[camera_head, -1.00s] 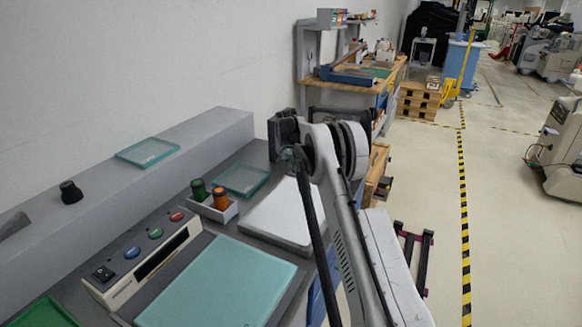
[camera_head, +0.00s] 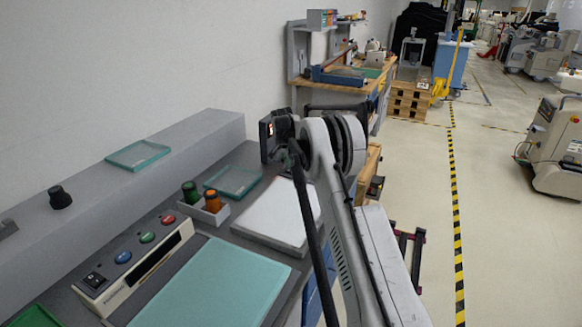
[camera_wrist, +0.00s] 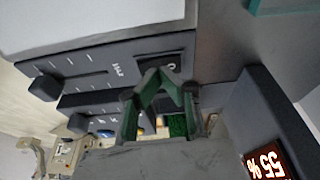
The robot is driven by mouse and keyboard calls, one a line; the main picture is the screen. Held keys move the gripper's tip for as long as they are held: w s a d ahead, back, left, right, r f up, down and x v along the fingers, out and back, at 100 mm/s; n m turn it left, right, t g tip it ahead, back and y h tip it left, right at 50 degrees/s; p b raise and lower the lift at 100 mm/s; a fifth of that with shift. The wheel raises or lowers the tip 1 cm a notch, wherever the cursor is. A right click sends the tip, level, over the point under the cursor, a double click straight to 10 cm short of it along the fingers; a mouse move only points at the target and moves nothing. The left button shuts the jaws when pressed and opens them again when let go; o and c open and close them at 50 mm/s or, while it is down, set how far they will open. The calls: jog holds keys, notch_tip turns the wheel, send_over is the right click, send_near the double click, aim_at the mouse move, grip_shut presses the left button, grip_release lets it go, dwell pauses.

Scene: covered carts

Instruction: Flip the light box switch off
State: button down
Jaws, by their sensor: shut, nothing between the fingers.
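A white-topped box (camera_wrist: 90,22) with a dark front edge fills the upper left of the wrist view. Its dark edge carries sliders and a black rocker switch (camera_wrist: 165,68) with a white mark. My gripper (camera_wrist: 158,76), with green fingers, is shut and empty. Its tips overlap the lower part of the switch in the picture; I cannot tell whether they touch it. In the head view my gripper (camera_head: 291,158) is above the bench, beyond the white slab (camera_head: 275,212); the fingers are small and partly hidden by my arm. I cannot see which way the switch is tilted.
A control strip (camera_head: 140,262) with a black switch (camera_head: 94,280) and coloured buttons lies beside a teal panel (camera_head: 215,285). A small tray (camera_head: 207,216) holds green and orange jars. A dark block with a 55% display (camera_wrist: 265,140) is at lower right in the wrist view.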

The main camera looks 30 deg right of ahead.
jog(key=w+v, duration=0.2)
jog(key=v, duration=1.1)
jog(key=shift+a+r+p, duration=0.2)
jog(key=shift+a+p, duration=0.2)
jog(key=shift+p, duration=0.05)
jog(key=s+a+r+n+t, duration=0.1)
jog(key=s+a+r+n, duration=0.2)
jog(key=s+a+r, duration=0.75)
jog(key=s+a+r+n+t+y, duration=0.1)
jog(key=s+a+r, duration=0.25)
jog(key=s, duration=0.35)
jog(key=s+a+r+n+t, duration=0.1)
jog(key=s+a+r, duration=0.2)
jog(key=s+r, duration=0.25)
jog(key=s+a+f+n, duration=0.2)
jog(key=s+a+f, duration=0.1)
jog(key=s, duration=0.7)
jog(key=s+a+f+n+t+y, duration=0.1)
jog(key=s+a+f, duration=0.3)
jog(key=s, duration=0.7)
jog(key=s+a+f+n+t, duration=0.1)
jog(key=s+a+f+n, duration=0.1)
jog(key=s, duration=0.9)
jog(key=shift+s+a+f+n+y, duration=0.25)
jog(key=shift+a+f, duration=0.55)
jog(key=shift+f, duration=0.5)
